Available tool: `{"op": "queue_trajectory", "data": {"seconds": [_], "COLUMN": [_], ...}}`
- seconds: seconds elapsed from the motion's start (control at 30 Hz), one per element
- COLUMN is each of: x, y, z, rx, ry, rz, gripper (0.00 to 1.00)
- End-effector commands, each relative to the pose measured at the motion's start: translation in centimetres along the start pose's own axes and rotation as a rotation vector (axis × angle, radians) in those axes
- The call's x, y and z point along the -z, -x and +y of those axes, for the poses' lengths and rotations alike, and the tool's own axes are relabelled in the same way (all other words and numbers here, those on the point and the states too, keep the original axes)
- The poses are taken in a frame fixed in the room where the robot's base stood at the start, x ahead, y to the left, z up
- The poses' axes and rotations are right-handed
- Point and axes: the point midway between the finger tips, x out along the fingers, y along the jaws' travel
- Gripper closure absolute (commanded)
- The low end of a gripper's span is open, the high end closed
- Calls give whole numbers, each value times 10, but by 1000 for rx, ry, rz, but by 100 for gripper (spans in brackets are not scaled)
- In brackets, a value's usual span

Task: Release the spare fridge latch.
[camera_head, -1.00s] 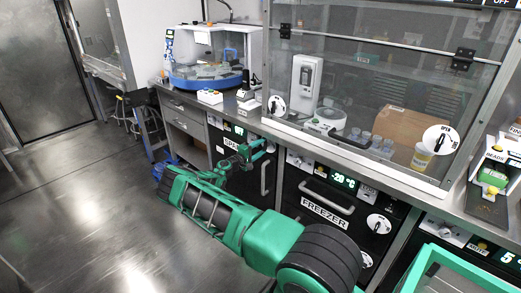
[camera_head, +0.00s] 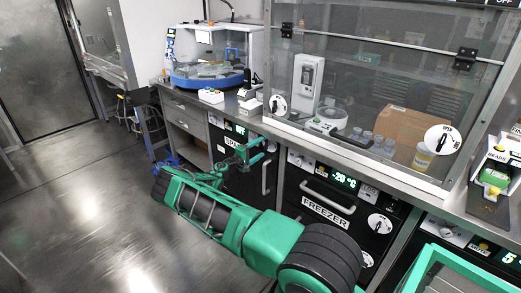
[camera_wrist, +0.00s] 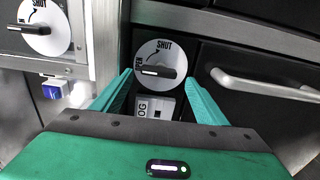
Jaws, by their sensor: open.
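The spare fridge (camera_head: 233,182) is the black-doored unit left of the freezer, its label partly covered by my arm. Its latch is a round white dial marked SHUT and OPEN with a black lever, seen in the wrist view (camera_wrist: 160,52). The lever lies crosswise there, its white-marked end to the left by the OPEN lettering. My gripper (camera_wrist: 160,88) is open, one green finger on each side of the dial in that view. I cannot tell whether either touches it. In the head view my gripper (camera_head: 256,148) is at the upper part of the spare fridge door and hides the latch.
The spare fridge's bar handle (camera_wrist: 265,86) is right of the dial in the wrist view. Another SHUT/OPEN dial (camera_wrist: 40,28) and a blue button (camera_wrist: 52,91) lie left. The freezer (camera_head: 335,207) stands to the right. Floor at left is clear.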

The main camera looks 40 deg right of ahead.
Motion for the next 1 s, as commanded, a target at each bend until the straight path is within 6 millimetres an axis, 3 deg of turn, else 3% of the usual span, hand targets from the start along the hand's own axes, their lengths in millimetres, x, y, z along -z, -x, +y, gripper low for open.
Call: {"op": "queue_trajectory", "data": {"seconds": [0.2,0.43,0.63,1.0], "x": [2,2,2,2], "y": [44,77,87,87], "z": [-1,-2,-2,-2], "rx": [2,2,2,2], "ry": [1,2,2,2], "rz": [3,3,2,2], "gripper": [33,33,33,33]}}
